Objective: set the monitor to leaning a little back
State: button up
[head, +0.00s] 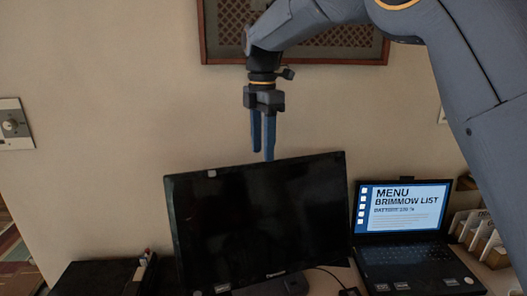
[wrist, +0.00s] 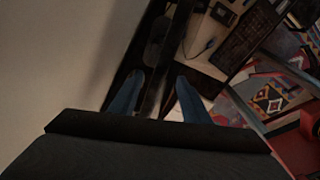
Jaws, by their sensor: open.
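The monitor (head: 260,220) is black with a dark, blank screen and stands on the desk in the head view. From this front view I cannot tell its exact tilt. My gripper (head: 263,150) points down just above the monitor's top edge, near its middle. Its two blue fingers are apart with nothing seen between them; the lower tip of one reaches about the edge in the picture. In the wrist view the open fingers (wrist: 157,85) show either side of a dark, narrow strip, likely the monitor's top edge. Whether they touch it cannot be told.
An open laptop (head: 404,225) with a lit menu page stands right of the monitor. A card holder (head: 482,240) is at the far right. A dark box (head: 98,277) lies at the left. The wall and a framed panel (head: 330,40) are behind.

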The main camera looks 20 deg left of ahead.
jog(key=shift+f+p, duration=0.3)
jog(key=shift+f, duration=1)
